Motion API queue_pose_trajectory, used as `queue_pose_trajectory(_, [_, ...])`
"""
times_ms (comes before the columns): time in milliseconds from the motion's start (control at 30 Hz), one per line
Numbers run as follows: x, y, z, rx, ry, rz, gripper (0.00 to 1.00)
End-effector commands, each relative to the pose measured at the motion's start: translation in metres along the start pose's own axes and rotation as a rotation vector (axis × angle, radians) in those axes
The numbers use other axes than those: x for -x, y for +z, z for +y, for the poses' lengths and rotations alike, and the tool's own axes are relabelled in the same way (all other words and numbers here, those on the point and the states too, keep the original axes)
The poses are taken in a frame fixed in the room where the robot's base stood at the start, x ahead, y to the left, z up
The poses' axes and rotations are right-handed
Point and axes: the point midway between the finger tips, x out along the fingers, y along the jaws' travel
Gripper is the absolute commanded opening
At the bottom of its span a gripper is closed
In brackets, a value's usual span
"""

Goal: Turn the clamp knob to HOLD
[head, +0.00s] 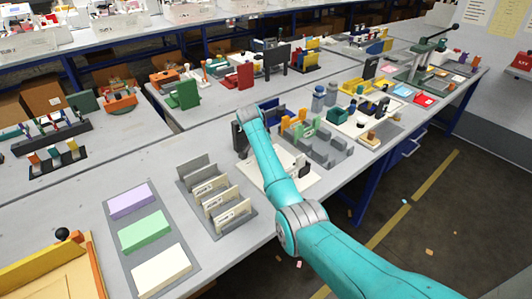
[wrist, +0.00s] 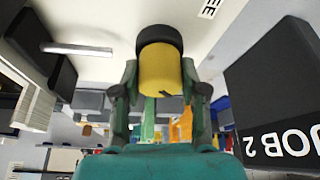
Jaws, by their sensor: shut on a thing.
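My gripper (wrist: 160,76) is shut on a yellow cylinder (wrist: 160,68) in the wrist view, one finger on each side. The cylinder has a black band (wrist: 160,38) at its far end and a small dark mark near my palm. It appears to be the clamp knob, but no HOLD lettering can be read, so its setting cannot be told. In the head view the teal arm reaches over a white board (head: 302,177) on the bench, and the arm hides the knob and the fingers.
In the wrist view a black block marked JOB 2 (wrist: 275,95) stands close on the right, and dark blocks (wrist: 27,50) stand on the left. In the head view a grey rack of upright plates (head: 246,222) and a tray of coloured blocks (head: 187,240) lie left of the arm.

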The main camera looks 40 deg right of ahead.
Motion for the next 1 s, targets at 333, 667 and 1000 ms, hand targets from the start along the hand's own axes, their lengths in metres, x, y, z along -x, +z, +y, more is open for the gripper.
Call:
queue_pose_trajectory(333, [0.0003,-0.0001,-0.0004,-0.054,0.022,0.0,0.08])
queue_pose_trajectory(667, [0.0002,0.0,-0.0005,-0.055,0.022,0.0,0.08])
queue_pose_trajectory(1000, [0.0001,0.0001,-0.0003,-0.054,0.022,0.0,0.68])
